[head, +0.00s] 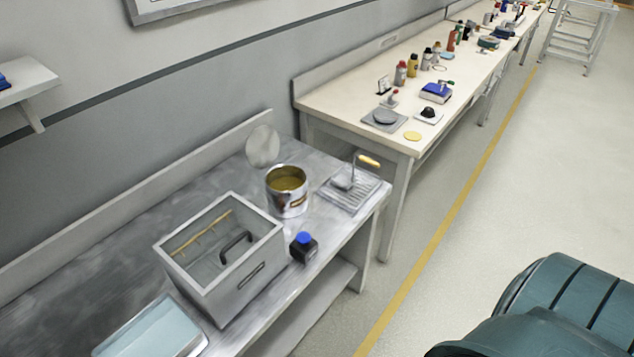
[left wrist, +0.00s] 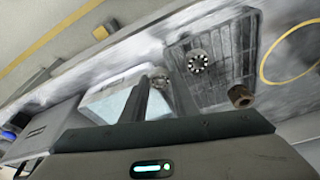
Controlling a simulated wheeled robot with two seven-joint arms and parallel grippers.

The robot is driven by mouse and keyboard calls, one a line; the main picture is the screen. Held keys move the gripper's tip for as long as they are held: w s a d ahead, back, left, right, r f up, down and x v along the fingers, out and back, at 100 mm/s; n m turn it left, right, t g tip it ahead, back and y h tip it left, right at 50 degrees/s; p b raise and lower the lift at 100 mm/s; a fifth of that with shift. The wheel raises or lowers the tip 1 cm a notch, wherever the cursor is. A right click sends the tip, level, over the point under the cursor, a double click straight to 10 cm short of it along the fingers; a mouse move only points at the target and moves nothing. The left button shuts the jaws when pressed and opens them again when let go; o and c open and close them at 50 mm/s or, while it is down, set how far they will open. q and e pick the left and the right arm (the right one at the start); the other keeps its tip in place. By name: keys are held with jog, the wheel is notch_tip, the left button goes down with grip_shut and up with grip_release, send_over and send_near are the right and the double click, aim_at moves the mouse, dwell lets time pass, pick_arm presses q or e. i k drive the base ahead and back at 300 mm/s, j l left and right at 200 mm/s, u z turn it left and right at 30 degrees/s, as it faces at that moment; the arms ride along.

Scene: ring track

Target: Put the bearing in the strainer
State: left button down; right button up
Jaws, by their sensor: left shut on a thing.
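My left gripper (left wrist: 162,88) shows only in the left wrist view. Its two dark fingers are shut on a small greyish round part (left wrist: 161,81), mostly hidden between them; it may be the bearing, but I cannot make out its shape. A dark round part with light dots around it (left wrist: 198,61) lies on a gridded tray (left wrist: 222,48), beyond the fingers. I cannot tell for sure which thing is the strainer. My right gripper is in neither view.
A brown nut-like part (left wrist: 240,97) lies on the gridded tray. A pale blue tray (head: 150,332) lies left of the box. A metal pot (head: 288,203), a dark blue-capped bottle (head: 304,248) and a ribbed tray (head: 365,196) stand to the right. A yellow ring (left wrist: 264,72) lies on the bench.

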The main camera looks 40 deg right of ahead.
aim_at(343, 181)
jog(key=z, duration=0.45)
jog(key=l+z, duration=0.15)
jog(key=z, duration=0.3)
jog(key=l+z, duration=0.1)
jog(key=z, duration=0.85)
jog(key=l+z, duration=0.15)
jog(key=z, duration=0.75)
jog(key=i+l+z, duration=0.1)
jog(key=z, duration=0.8)
jog(key=i+u, duration=0.45)
jog(key=u, duration=0.2)
jog(key=i+j+u, duration=0.1)
jog(key=u, duration=0.3)
jog(key=i+u, duration=0.2)
jog(key=u, duration=0.15)
jog(key=i+u, duration=0.5)
jog(key=u, duration=0.2)
jog(key=i+u, duration=0.95)
jog(key=k+l, duration=0.05)
jog(key=k, duration=0.05)
